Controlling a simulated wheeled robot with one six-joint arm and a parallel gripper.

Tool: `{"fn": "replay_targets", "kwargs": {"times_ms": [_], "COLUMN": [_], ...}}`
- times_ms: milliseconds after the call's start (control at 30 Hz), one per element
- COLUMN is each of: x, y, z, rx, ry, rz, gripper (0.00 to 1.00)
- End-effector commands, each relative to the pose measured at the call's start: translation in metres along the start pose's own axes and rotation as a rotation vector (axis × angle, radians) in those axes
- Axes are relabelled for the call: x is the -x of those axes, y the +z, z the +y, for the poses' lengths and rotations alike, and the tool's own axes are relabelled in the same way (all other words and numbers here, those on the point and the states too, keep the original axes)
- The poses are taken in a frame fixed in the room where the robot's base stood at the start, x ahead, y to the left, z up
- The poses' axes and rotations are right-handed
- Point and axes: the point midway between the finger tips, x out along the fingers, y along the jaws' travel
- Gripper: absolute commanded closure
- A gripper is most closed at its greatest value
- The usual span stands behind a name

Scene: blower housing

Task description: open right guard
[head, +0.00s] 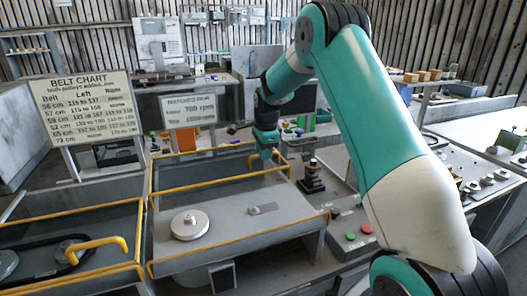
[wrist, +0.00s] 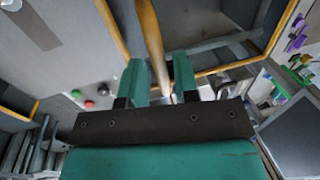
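The right guard (head: 205,172) is a grey panel with a yellow rim. It stands raised behind the right housing (head: 225,245), whose inside is exposed with a round pulley (head: 190,224) and a small flat tag (head: 263,208). My gripper (head: 266,153) is at the guard's right end, by its yellow handle (head: 285,153). In the wrist view the yellow handle bar (wrist: 150,35) runs between the two teal fingers of my gripper (wrist: 160,78). The exact finger contact is hard to see.
The left housing (head: 70,240) beside it has a yellow handle (head: 95,246) and a dark belt. A control panel with green and red buttons (head: 358,233) is at the right. A belt chart sign (head: 88,107) stands at the left. A dark post (head: 312,178) stands near the gripper.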

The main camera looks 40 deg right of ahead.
Motion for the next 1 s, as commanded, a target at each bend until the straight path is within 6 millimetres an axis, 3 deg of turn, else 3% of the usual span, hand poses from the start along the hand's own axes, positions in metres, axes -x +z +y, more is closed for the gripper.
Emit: {"fn": "replay_targets", "kwargs": {"times_ms": [333,467,567,1000], "x": [0.000,0.010,0.027,0.136], "y": [-0.001,-0.001,-0.001,-0.001], "z": [0.001,0.000,0.000,0.000], "rx": [0.000,0.000,-0.001,-0.001], "ry": [0.001,-0.001,-0.004,-0.003], "rz": [-0.001,-0.001,-0.001,-0.001], "gripper": [0.60,0.60,0.60,0.60]}}
